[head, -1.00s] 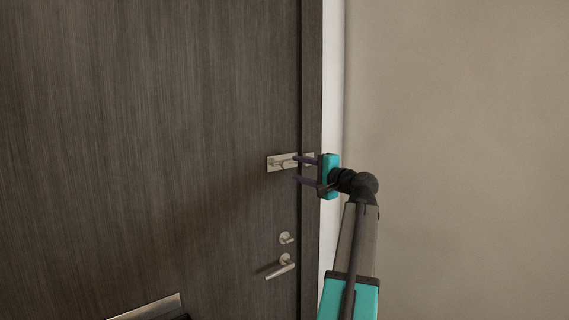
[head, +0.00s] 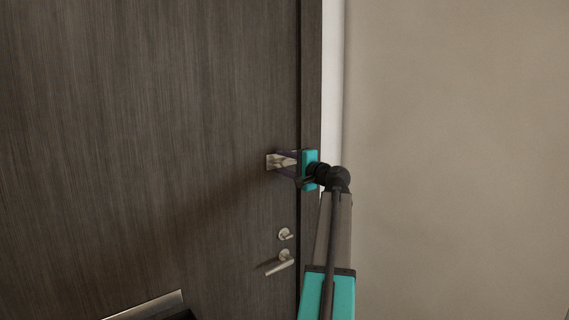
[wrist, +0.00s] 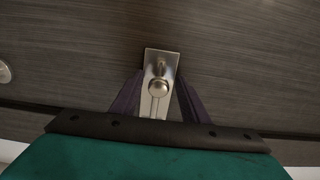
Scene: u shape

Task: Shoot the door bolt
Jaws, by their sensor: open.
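The door bolt is a metal plate (head: 270,162) with a rod and a round knob, mounted near the right edge of the dark wood door (head: 150,130). In the wrist view the bolt's plate (wrist: 172,56) stands upright in the picture and its knob (wrist: 158,87) is in the middle. My gripper (head: 280,163) is at the bolt, its dark fingers open. In the wrist view one finger is on each side of the knob (wrist: 158,92), with gaps between. In the head view the gripper hides much of the bolt's right part.
A round lock (head: 285,234) and a lever handle (head: 279,265) sit below the bolt on the door. The door frame (head: 311,100) runs along the right, then a plain beige wall (head: 450,150). A metal-edged piece (head: 150,305) shows at the lower left.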

